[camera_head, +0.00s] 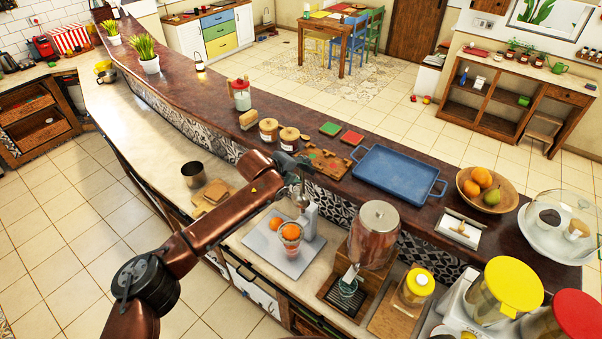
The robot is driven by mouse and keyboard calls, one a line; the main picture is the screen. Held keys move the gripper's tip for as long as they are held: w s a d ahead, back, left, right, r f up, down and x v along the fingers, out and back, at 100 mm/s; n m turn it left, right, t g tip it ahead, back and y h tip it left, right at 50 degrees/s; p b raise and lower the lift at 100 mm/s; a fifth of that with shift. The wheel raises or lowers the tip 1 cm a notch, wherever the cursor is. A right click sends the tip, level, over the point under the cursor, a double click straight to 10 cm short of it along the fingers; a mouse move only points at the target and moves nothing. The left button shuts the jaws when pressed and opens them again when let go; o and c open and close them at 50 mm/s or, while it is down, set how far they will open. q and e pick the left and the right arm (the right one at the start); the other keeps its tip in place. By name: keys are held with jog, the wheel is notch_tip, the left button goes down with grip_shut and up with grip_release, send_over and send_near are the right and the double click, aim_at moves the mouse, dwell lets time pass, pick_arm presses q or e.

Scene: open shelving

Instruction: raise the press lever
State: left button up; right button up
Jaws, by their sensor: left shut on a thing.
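A light grey citrus press (309,222) stands on a pale grey board (292,262) on the lower counter, near the middle of the view. Oranges (276,224) are beside it, and a glass (290,233) with orange fruit at its top stands in front of it. My left arm reaches in from the lower left. My left gripper (299,184) is at the top of the press, shut on its lever. The lever is mostly hidden by the gripper and is too small to tell its angle. My right gripper is not in view.
A drink dispenser (373,236) stands close to the right of the press.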

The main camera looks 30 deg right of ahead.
aim_at(300, 167)
pick_arm(q)
jog(key=shift+s+a+r+p, duration=0.1)
jog(key=shift+r+p, duration=0.65)
jog(key=shift+r, duration=0.4)
jog(key=shift+a+r+p, duration=0.1)
jog(key=shift+r+p, duration=0.65)
jog(key=shift+r, duration=0.4)
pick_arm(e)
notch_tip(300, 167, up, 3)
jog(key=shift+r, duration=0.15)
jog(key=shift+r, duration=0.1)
pick_arm(q)
jog(key=shift+f, duration=0.1)
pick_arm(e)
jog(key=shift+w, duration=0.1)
pick_arm(q)
jog(key=shift+a, duration=0.1)
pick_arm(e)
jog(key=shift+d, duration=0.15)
pick_arm(q)
jog(key=v, duration=1.2)
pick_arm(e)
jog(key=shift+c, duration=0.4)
